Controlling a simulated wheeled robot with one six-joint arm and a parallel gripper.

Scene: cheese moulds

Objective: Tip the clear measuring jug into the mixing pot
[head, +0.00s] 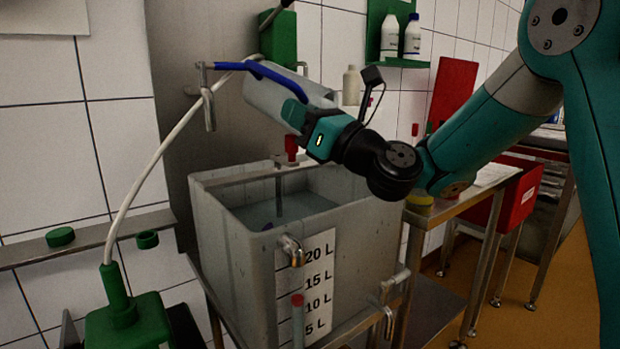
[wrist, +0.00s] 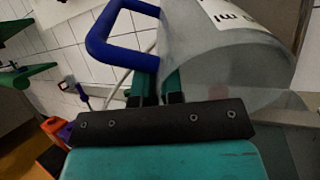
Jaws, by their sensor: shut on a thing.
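The clear measuring jug (head: 272,95) is held tilted above the mixing pot, its blue handle (head: 262,70) at the upper left. My gripper (head: 300,115) is shut on the jug from the right. In the wrist view the jug (wrist: 220,50) fills the upper right, with its blue handle (wrist: 122,32) beside the finger tips (wrist: 160,92). The mixing pot (head: 232,240) is a grey square tank with a litre scale on its front. Pale liquid shows inside it. I cannot tell whether liquid is leaving the jug.
A green-based stand (head: 122,315) with a white hose (head: 155,160) is at the left. A steel side table (head: 440,212) stands right of the pot, with a red box (head: 520,195) behind. White bottles (head: 390,38) stand on a green wall shelf.

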